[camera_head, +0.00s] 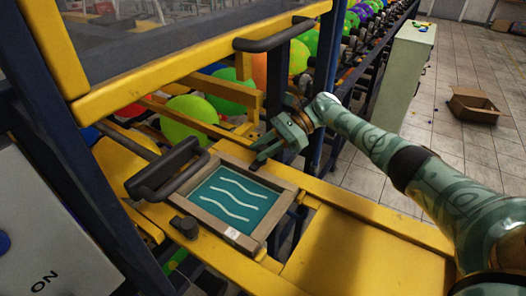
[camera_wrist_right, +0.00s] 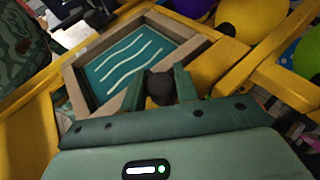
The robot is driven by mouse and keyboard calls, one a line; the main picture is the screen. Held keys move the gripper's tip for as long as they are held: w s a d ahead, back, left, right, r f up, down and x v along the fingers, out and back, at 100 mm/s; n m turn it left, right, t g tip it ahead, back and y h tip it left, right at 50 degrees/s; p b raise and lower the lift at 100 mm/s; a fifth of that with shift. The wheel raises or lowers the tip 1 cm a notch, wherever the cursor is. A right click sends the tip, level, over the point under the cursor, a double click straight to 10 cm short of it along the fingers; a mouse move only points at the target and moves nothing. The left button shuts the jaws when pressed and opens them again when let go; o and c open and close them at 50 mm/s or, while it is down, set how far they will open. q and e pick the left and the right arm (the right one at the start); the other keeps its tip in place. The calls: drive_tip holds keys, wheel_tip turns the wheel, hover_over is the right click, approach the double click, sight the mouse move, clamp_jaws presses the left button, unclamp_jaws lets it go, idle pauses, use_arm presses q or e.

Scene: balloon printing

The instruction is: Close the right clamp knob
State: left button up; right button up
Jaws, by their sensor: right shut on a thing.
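The right clamp knob (camera_wrist_right: 160,88) is a small black knob beside the wooden frame of the printing screen. My right gripper (camera_head: 256,160) reaches in from the right to the far right corner of that screen. In the right wrist view, its two green fingers are shut on the knob, one on each side. In the head view the gripper hides the knob. The screen (camera_head: 236,199), also in the right wrist view (camera_wrist_right: 126,59), has a teal face with white wavy lines. Another black clamp knob (camera_head: 185,226) sits at its near left corner. My left gripper is not in view.
A thick black handle (camera_head: 165,172) stands left of the screen. Yellow beams (camera_head: 200,60) and dark blue posts surround it. Green balloons (camera_head: 188,118) sit behind. The yellow panel (camera_head: 350,255) at the right front is clear. An open cardboard box (camera_head: 474,103) lies on the tiled floor.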

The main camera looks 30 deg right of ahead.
sight(263, 148)
idle(0.3)
drive_tip(key=o, duration=1)
drive_tip(key=shift+c, duration=0.2)
drive_tip(key=shift+r, duration=0.1)
drive_tip(key=shift+r, duration=0.3)
wheel_tip(263, 148, up, 3)
drive_tip(key=shift+s+r+p, duration=0.1)
drive_tip(key=shift+s+p, duration=0.05)
drive_tip(key=shift+p, duration=0.3)
drive_tip(key=s+a+r+p, duration=0.2)
drive_tip(key=s+a+r, duration=0.4)
drive_tip(key=s+r, duration=0.3)
drive_tip(key=s, duration=0.3)
drive_tip(key=shift+s, duration=0.15)
